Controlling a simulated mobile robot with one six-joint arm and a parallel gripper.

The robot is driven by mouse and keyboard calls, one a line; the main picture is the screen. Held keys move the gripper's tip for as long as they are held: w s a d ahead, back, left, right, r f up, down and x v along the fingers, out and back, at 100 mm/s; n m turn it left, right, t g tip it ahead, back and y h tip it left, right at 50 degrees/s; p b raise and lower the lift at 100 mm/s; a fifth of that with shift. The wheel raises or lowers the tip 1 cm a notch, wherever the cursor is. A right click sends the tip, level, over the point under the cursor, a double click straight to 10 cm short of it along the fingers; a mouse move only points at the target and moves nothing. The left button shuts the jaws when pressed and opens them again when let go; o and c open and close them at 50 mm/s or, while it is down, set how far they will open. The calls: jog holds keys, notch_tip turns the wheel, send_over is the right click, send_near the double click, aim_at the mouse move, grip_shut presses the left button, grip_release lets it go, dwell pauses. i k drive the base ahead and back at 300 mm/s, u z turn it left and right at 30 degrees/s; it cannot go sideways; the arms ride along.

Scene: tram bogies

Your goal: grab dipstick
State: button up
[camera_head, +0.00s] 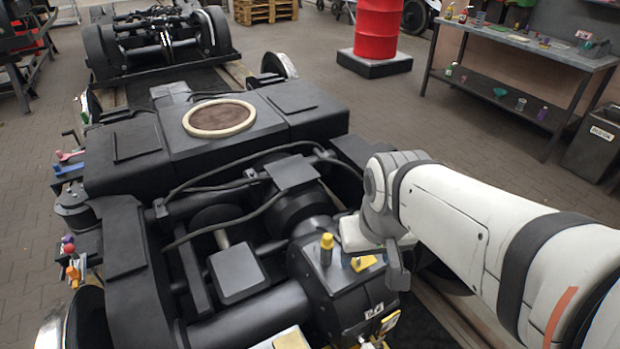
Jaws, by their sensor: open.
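A black gearbox housing (338,300) sits at the lower middle of the bogie. A small upright yellow knob (326,247) stands on its top, and a flat yellow piece (363,262) lies just right of it. I cannot tell for sure which of the two is the dipstick's handle; no rod shows. My gripper (392,262) is at the end of my white arm, over the right side of the housing, beside the flat yellow piece. One grey finger shows; the other is mostly hidden. The gripper is open, with nothing seen held in it, and is right of the yellow knob.
Cables (235,185) and bars cross the black bogie frame (120,240) left of and behind the housing. Coloured handles (70,165) line its left edge. A red barrel (378,28), a workbench (520,45) with small items and a grey bin (595,145) stand farther back right.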

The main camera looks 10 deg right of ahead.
aim_at(327, 242)
jog(key=u, duration=1.15)
jog(key=k, duration=1)
jog(key=z, duration=0.75)
jog(key=i, duration=0.95)
